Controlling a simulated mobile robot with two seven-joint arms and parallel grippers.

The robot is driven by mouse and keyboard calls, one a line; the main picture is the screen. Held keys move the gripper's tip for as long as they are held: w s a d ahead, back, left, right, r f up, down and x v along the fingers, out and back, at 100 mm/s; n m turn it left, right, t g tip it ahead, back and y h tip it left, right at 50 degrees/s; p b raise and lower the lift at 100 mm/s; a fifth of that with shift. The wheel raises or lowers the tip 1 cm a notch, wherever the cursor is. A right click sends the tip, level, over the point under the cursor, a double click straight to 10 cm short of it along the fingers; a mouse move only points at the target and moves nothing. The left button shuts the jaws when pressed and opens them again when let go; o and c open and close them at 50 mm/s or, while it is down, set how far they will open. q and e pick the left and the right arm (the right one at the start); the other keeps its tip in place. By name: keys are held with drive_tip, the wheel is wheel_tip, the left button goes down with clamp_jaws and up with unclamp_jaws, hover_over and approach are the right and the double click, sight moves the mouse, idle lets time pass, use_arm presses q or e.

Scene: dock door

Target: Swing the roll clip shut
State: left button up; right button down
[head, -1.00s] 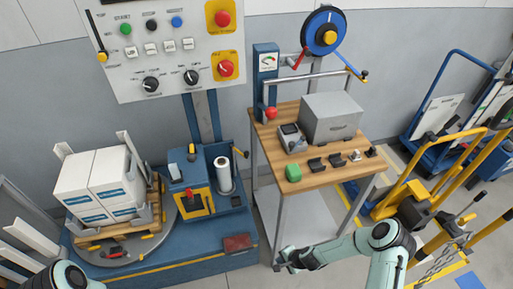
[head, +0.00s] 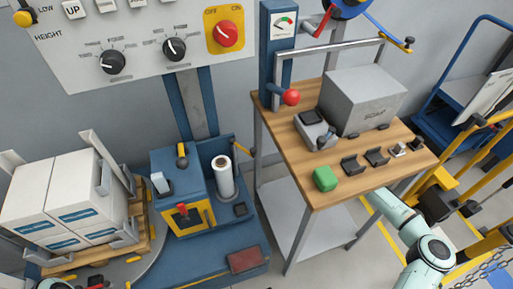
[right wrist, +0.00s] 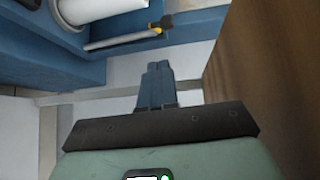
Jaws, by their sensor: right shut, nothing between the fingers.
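The white roll (head: 223,178) stands upright in the blue holder of the machine, left of the workbench. The roll clip (head: 243,147) is a thin bar with a yellow and black end, beside the roll's top and sticking out to the right. In the right wrist view the roll (right wrist: 100,8) is at the top left, and the clip's grey bar (right wrist: 118,40) runs beside it to its yellow and black end. My right gripper (right wrist: 157,68) is shut and empty, its fingertips apart from the clip. In the head view the workbench hides it. My left gripper is out of view.
The wooden workbench (head: 290,140) carries a grey box (head: 360,100), a green block (head: 325,179) and small clamps; its edge is close to my right arm. White cartons (head: 65,195) stand on a pallet at left. A control panel (head: 130,45) hangs above.

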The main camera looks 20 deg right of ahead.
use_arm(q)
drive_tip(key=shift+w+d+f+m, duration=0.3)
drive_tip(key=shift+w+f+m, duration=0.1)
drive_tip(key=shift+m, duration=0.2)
use_arm(e)
drive_tip(key=shift+s+r+n+y, duration=0.1)
drive_tip(key=shift+r+n+y, duration=0.3)
drive_tip(key=shift+r+n, duration=0.25)
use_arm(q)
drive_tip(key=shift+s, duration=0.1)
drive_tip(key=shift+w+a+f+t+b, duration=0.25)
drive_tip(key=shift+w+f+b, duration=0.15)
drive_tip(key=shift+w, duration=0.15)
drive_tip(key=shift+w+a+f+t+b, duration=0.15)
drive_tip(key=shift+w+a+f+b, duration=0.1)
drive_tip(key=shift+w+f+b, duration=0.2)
use_arm(e)
drive_tip(key=x, duration=1)
drive_tip(key=shift+f+g, duration=0.2)
drive_tip(key=shift+g, duration=0.1)
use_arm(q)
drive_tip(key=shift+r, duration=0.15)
use_arm(e)
drive_tip(key=shift+a, duration=0.15)
